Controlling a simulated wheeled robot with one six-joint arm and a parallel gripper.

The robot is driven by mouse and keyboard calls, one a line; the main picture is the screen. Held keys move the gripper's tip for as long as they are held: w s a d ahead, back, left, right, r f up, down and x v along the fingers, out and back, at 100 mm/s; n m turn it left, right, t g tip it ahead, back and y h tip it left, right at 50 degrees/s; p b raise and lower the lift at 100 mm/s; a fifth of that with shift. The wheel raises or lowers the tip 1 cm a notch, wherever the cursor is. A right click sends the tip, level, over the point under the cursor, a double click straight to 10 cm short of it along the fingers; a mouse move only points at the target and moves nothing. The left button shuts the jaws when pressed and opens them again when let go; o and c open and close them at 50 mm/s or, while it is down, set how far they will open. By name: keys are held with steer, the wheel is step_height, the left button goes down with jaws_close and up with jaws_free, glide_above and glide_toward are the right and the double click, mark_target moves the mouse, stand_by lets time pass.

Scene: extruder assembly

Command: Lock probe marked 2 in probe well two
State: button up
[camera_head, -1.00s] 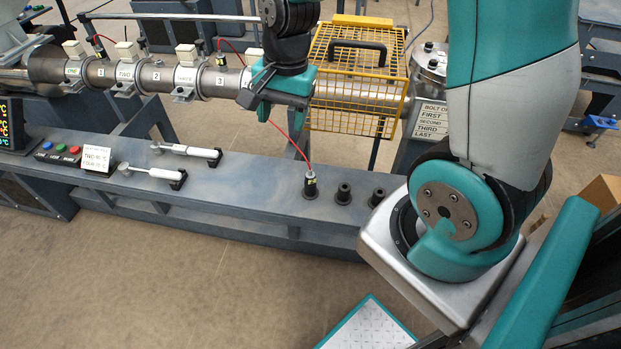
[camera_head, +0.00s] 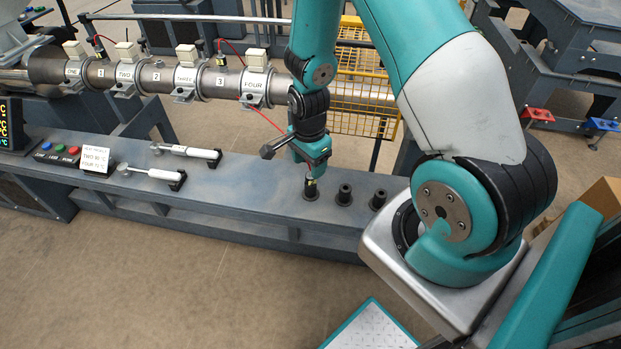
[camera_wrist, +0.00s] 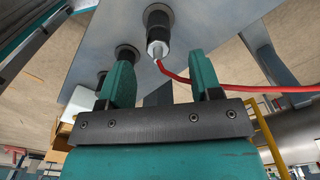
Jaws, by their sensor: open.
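The probe (camera_head: 311,188) stands upright in the leftmost of three black holders on the bench beam, with a red cable; its marking is not readable. It also shows in the wrist view (camera_wrist: 158,32), just beyond the fingertips. My gripper (camera_head: 311,168) is directly above the probe; in the wrist view my gripper (camera_wrist: 163,72) has its teal fingers apart with nothing between them. The barrel spot labelled 2 (camera_head: 155,76) lies between the bands marked TWO and THREE, with a small fitting on top and no cable seen there.
Two empty holders (camera_head: 344,194) stand right of the probe. Probes with red cables sit on the barrel near label 1 (camera_head: 98,47) and label 3 (camera_head: 221,58). A yellow cage guard (camera_head: 362,121) is behind my arm. Two silver-handled tools (camera_head: 187,151) lie on the beam.

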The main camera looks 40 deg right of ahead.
step_height(320, 180, down, 5)
steer(key=shift+s+d+f, duration=0.1)
steer(key=shift+s+d, duration=0.05)
steer(key=shift+c, duration=0.4)
steer(key=c, duration=0.9)
